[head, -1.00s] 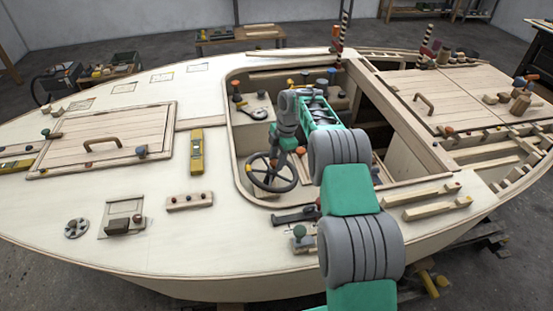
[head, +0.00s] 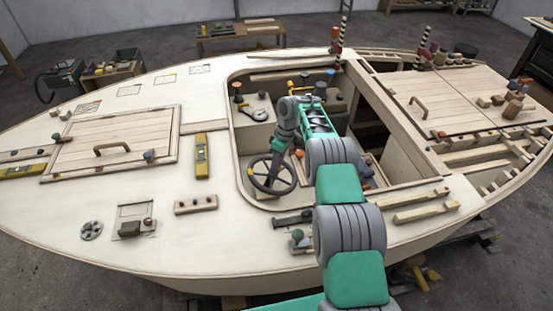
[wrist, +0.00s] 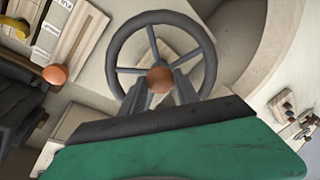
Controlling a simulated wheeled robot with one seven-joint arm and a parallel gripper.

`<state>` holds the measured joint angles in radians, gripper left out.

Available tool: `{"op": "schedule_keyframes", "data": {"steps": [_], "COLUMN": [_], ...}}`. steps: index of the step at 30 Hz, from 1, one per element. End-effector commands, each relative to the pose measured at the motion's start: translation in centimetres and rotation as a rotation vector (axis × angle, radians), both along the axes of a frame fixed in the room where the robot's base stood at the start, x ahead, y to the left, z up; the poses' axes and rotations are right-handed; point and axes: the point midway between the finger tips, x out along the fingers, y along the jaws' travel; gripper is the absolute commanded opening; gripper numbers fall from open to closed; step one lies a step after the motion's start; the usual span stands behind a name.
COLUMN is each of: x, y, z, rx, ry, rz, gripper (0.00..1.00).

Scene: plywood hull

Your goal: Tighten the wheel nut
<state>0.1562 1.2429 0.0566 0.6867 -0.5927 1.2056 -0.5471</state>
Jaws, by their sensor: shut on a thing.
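The dark grey spoked wheel (head: 272,174) stands in the near left part of the open cockpit. In the wrist view the wheel (wrist: 116,42) fills the upper middle, with the orange-brown wheel nut (wrist: 160,80) at its hub. My gripper (wrist: 160,88) is over the hub, its two grey fingers reaching in from below and shut on the nut. The nut's far side and the exact finger contact are partly hidden. In the head view my wrist hides the nut and most of the gripper.
An orange knob (wrist: 55,75) and a wooden board lie left of the wheel in the wrist view. The cockpit rim (head: 238,165) curves close around the wheel. A yellow level (head: 202,156) and a wooden block with knobs (head: 196,204) are on the deck to the left.

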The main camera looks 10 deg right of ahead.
Motion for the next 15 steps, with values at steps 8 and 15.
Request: {"op": "schedule_keyframes", "data": {"steps": [8,15], "x": [0.11,0.10], "y": [-0.17,-0.18], "z": [0.34,0.20], "rx": [-0.001,-0.002], "ry": [0.044,0.061], "rz": [-0.144,-0.195], "gripper": [0.00,0.00]}}
